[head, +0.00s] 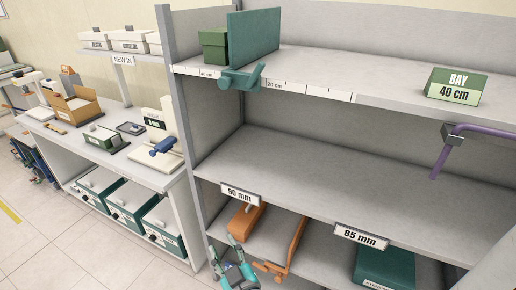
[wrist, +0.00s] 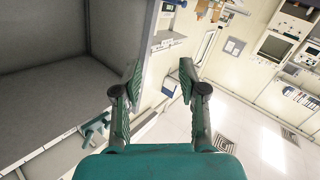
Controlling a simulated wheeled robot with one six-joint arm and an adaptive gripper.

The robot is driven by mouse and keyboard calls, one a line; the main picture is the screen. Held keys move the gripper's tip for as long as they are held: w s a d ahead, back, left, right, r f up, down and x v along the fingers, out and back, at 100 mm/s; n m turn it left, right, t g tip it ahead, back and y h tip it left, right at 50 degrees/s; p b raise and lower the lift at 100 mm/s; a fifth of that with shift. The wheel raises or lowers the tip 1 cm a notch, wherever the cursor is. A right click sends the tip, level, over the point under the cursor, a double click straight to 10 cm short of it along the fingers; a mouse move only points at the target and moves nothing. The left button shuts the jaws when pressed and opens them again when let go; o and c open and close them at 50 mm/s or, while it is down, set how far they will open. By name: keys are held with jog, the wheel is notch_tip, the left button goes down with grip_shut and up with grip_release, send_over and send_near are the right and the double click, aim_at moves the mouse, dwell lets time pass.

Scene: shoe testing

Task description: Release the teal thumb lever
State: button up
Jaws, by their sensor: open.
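The teal thumb lever (head: 242,77) sits on the front edge of the upper shelf, at the foot of an upright teal divider panel (head: 255,38). My gripper (head: 224,247) is low at the bottom of the head view, well below the lever and apart from it, in front of the lowest shelf. In the wrist view my gripper (wrist: 161,76) is open, with nothing between its fingers. A teal fitting on a shelf edge (wrist: 93,129) shows left of the fingers there; I cannot tell if it is the same lever.
A green box (head: 213,46) stands left of the panel. An orange divider (head: 292,240) and a dark teal box (head: 384,266) are on the lowest shelf. The middle shelf (head: 330,165) is bare.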

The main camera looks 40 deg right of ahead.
jog(key=w+d+r+m+h, duration=0.2)
jog(key=w+r, duration=0.2)
jog(key=r, duration=0.2)
jog(key=w+d+r+m+h, duration=0.2)
jog(key=w+r+h, duration=0.1)
jog(key=r, duration=0.2)
jog(key=m+g+h, duration=0.6)
jog(key=m, duration=0.3)
send_near(258, 70)
jog(key=w+a+f, duration=0.2)
jog(key=w+f, duration=0.4)
jog(key=f, duration=0.2)
jog(key=s+d+r+m+g+h, duration=0.1)
jog(key=s+r+m+g, duration=0.3)
jog(key=r+m, duration=0.4)
jog(key=shift+n, duration=0.6)
jog(key=x, duration=0.7)
jog(key=r+x, duration=0.1)
jog(key=x, duration=0.3)
grip_shut()
